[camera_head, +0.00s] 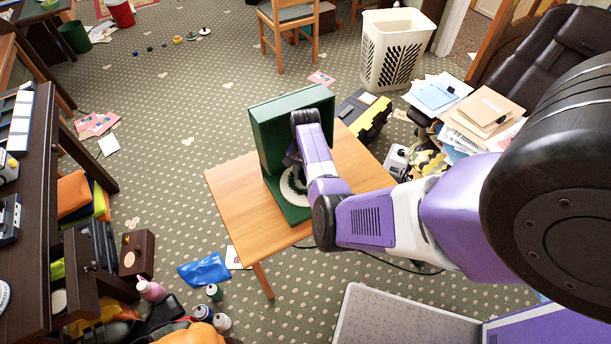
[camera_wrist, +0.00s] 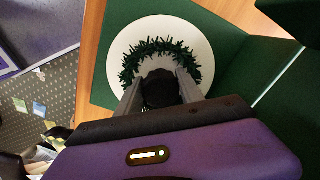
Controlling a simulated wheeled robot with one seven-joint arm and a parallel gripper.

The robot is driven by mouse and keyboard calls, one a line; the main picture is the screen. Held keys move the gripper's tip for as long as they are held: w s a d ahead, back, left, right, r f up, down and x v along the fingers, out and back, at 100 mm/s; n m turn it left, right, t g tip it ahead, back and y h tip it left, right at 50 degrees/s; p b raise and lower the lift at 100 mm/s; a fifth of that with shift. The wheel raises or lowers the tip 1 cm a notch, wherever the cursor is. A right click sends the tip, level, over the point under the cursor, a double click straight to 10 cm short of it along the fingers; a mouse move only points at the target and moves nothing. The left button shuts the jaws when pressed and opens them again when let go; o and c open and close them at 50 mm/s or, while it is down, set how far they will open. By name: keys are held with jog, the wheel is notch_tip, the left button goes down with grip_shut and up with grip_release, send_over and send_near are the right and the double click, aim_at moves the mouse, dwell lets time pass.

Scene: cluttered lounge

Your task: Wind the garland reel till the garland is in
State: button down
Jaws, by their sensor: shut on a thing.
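The garland reel is a white disc (camera_wrist: 150,27) with a ring of dark green garland (camera_wrist: 132,62) around its middle. It is set in a green stand (camera_head: 285,108) on a small wooden table. In the head view the white disc (camera_head: 287,187) shows only in part, behind my arm. My gripper (camera_wrist: 159,82) is over the middle of the disc, its grey fingers shut on a black knob (camera_wrist: 160,92). The knob hides the reel's centre. In the head view my arm hides the fingertips. I cannot tell whether any garland hangs loose.
The wooden table (camera_head: 232,190) has bare top left of the stand. A black and yellow case (camera_head: 372,115) lies behind it. A white basket (camera_head: 392,58) and a heap of papers (camera_head: 465,105) are to the right. Bottles and a blue bag (camera_head: 205,270) lie on the floor in front.

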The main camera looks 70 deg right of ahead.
jog(key=shift+w+d+m, duration=0.1)
jog(key=shift+m, duration=0.3)
dwell(0.4)
jog(key=c, duration=0.7)
grip_release()
jog(key=shift+c, duration=0.2)
jog(key=shift+r, duration=3.95)
